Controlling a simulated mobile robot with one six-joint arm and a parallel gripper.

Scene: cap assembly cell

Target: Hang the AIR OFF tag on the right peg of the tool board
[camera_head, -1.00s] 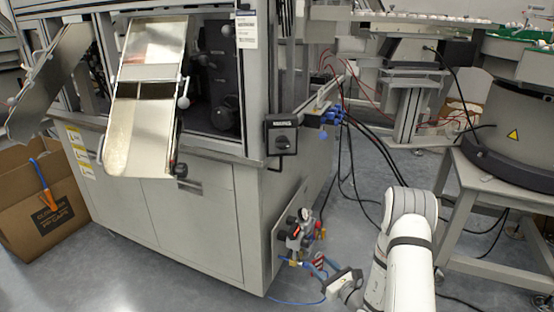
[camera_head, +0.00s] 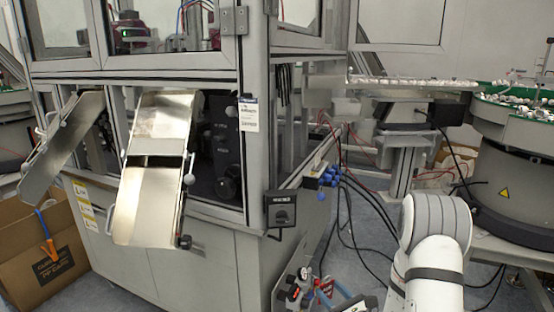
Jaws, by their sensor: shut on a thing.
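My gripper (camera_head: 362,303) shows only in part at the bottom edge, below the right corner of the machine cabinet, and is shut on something. A small red-and-white piece, which looks like the AIR OFF tag (camera_head: 325,287), is just up and left of it, in front of the air valve unit (camera_head: 300,284). Its lettering is too small to read, and the contact with the fingertips is not clear. The tool board and its right peg are not in view.
The machine cabinet (camera_head: 190,252) with two metal chutes (camera_head: 150,205) fills the left and middle. A switch box (camera_head: 281,208) sits on its corner. Cables hang right of it. A bowl feeder (camera_head: 510,185) stands at right, a cardboard box (camera_head: 45,262) at left.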

